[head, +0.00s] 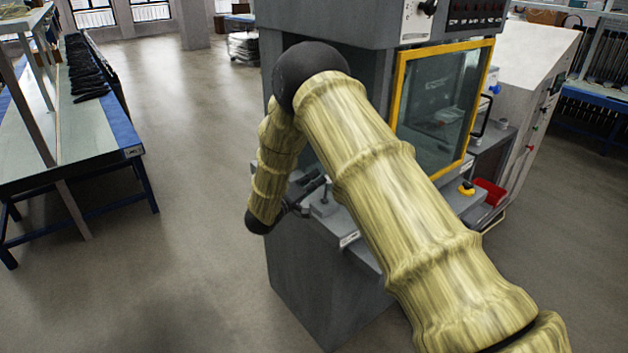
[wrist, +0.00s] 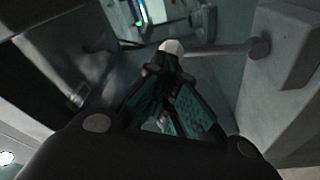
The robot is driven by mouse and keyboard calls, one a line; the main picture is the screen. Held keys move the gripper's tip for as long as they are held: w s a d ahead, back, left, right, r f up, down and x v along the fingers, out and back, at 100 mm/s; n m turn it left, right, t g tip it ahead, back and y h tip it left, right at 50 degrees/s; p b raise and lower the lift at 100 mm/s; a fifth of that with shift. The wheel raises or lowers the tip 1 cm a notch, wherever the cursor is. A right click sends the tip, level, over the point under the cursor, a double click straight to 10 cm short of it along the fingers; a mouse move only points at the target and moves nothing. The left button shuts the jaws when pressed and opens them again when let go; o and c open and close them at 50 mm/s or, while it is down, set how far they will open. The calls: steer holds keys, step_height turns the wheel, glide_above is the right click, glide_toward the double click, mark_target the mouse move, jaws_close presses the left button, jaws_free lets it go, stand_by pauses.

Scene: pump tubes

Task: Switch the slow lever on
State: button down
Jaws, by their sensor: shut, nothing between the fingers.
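In the wrist view, a lever with a pale round knob (wrist: 172,47) and a thin grey rod (wrist: 215,49) extends from a grey mount on the right. I take this as the slow lever, but no label is readable. My gripper (wrist: 170,76) is shut and empty, its dark, green-tinted fingers meeting just below the knob in the picture. I cannot tell if they touch it. In the head view, my gripper (head: 316,186) is small and dark at the left front of the grey machine (head: 320,270). My arm hides part of the machine's front there.
The machine has a yellow-framed window (head: 440,105) and a ledge with a yellow-and-black button (head: 466,188) and a red bin (head: 490,192). A long workbench (head: 70,150) stands at the left. The floor between the bench and machine is clear.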

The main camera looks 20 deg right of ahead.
steer(key=shift+d+r, duration=0.2)
steer(key=shift+d, duration=0.2)
stand_by(0.4)
steer(key=s+a+b, duration=0.1)
steer(key=a+b, duration=0.2)
steer(key=a, duration=0.9)
steer(key=shift+s, duration=0.35)
steer(key=shift+r, duration=0.1)
